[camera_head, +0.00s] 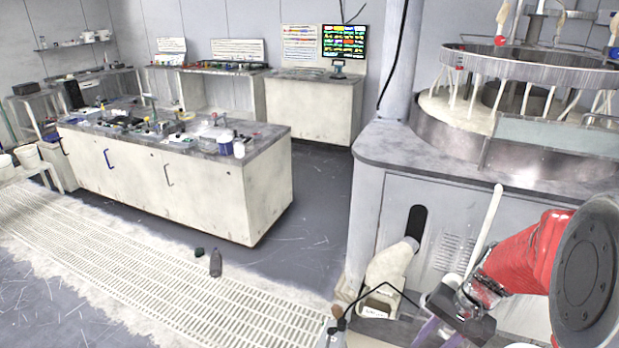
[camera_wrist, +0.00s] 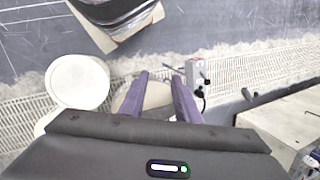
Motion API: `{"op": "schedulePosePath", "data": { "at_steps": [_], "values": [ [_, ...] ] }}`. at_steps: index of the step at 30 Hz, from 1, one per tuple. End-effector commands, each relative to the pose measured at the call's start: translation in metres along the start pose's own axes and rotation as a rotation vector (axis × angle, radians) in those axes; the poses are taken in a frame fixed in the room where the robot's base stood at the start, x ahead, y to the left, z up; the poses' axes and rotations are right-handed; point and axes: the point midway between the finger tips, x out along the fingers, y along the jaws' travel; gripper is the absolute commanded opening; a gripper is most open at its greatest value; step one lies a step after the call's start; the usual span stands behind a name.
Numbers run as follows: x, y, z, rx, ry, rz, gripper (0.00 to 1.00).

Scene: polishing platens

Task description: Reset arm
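My arm, red with a dark round joint cover, reaches in from the right edge of the head view and points down to the lower left. My gripper (camera_wrist: 160,78) shows two purple fingers in the wrist view. They stand apart, with no object held between them; floor and a pale rounded thing show beyond the gap. In the head view only part of a purple finger shows low in the picture, and the fingertips are hard to make out.
A large polishing machine (camera_head: 440,155) stands close behind my arm. A pale jug-like container (camera_head: 390,265) is beside it. A white round lid or bucket (camera_wrist: 78,80) lies left of the fingers. A bench (camera_head: 190,185) stands left, with a dark bottle (camera_head: 215,263) on the floor before it.

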Motion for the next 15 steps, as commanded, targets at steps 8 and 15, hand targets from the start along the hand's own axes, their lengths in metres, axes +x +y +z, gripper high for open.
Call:
{"op": "schedulePosePath", "data": {
  "at_steps": [8,15],
  "values": [
    [-0.033,-0.008,0.036,-0.153,0.082,0.079,0.29],
    [-0.057,-0.013,0.065,-0.276,0.158,0.136,0.29]
  ]
}}
